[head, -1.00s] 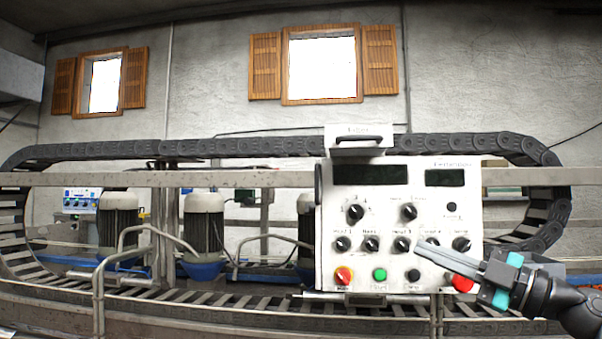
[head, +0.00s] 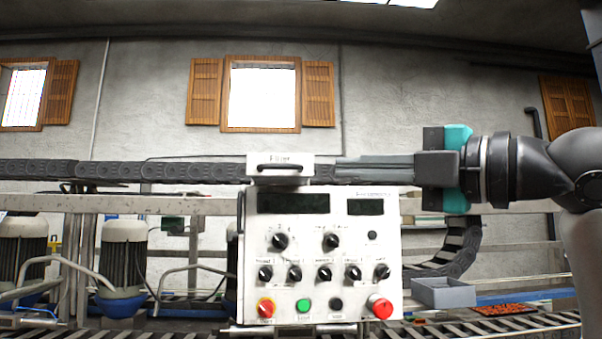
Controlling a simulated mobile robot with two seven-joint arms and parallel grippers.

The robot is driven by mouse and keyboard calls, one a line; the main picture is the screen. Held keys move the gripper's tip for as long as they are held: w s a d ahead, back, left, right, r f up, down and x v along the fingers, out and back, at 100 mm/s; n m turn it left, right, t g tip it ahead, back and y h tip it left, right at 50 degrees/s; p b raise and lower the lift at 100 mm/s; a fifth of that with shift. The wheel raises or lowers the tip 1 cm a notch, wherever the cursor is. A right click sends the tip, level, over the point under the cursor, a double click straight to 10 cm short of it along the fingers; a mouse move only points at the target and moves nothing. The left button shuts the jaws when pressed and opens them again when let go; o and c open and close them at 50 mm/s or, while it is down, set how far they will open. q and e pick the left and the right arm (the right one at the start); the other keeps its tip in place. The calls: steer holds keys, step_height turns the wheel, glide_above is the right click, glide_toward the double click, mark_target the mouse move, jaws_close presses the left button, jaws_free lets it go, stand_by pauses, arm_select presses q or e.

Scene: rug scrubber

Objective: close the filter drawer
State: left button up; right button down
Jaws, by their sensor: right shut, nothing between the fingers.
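The filter drawer (head: 262,172) is a white box with a "Filter" label and a dark bar handle (head: 281,167), at the top of the white control panel (head: 345,235). Its front seems to stand out from the panel, with its underside showing; how far is hard to tell. My right gripper (head: 337,169) comes in level from the right, its long grey fingers shut and empty. Its tips end a little right of the drawer's front in the picture, with no contact seen; the depth between them is unclear. My left gripper is not in view.
Knobs and buttons, including a red button (head: 379,306), cover the panel below. A grey metal rail (head: 150,203) and a dark chain (head: 150,171) run behind. A grey open box (head: 443,292) stands right of the panel. Wall space above the drawer looks clear.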

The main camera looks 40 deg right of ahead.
steer(key=p, duration=0.6)
glide_toward(274, 167)
steer(key=w+a, duration=0.2)
steer(key=a, duration=0.1)
steer(key=w, duration=0.2)
steer(key=d+p, duration=0.1)
steer(key=shift+w+r, duration=0.4)
steer(key=shift+w+d, duration=0.3)
steer(key=shift+w, duration=0.1)
